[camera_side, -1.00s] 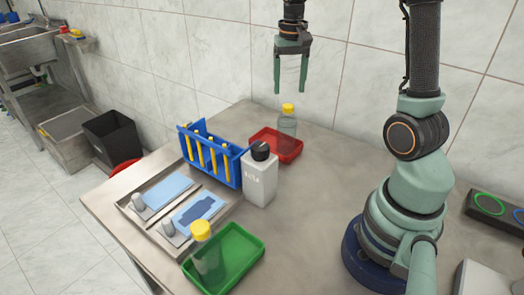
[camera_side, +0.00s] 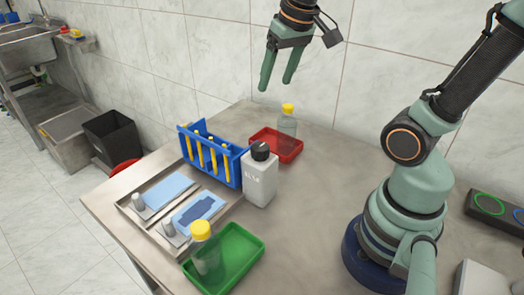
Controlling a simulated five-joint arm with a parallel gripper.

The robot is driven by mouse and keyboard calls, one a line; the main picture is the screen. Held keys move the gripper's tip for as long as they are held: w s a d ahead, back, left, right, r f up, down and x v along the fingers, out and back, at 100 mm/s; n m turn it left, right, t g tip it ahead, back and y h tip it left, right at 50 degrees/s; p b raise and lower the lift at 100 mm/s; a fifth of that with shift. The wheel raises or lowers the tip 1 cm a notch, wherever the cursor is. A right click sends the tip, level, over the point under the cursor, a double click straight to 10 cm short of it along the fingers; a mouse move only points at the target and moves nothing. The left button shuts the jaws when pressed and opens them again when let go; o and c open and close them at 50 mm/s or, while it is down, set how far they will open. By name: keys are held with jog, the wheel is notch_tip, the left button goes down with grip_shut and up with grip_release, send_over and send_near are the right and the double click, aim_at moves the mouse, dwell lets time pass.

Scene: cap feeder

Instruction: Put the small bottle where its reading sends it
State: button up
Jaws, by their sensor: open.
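A small clear bottle with a yellow cap (camera_side: 288,123) stands upright at the red tray (camera_side: 262,136), seemingly inside it. A second clear bottle with a yellow cap (camera_side: 206,256) stands at the left end of the green tray (camera_side: 248,262). A white bottle with a black cap (camera_side: 260,182) stands upright between the trays and carries a mark too small to read. My gripper (camera_side: 277,80) is open and empty, tilted, in the air above the red tray. It is clear of every bottle.
A blue rack (camera_side: 232,165) with several yellow uprights stands behind a metal tray (camera_side: 150,226) holding two blue pads. A black bin (camera_side: 112,137) is on the floor at left. A device with lit rings (camera_side: 492,207) sits at right.

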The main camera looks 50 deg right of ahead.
jog(key=s+a+f+n+t, duration=0.1)
jog(key=s+a+f+n, duration=0.1)
jog(key=a, duration=0.3)
jog(key=shift+s+f+n+t+y, duration=0.2)
jog(key=shift+s+n+t+y, duration=0.15)
jog(key=shift+s+n, duration=0.2)
dwell(0.8)
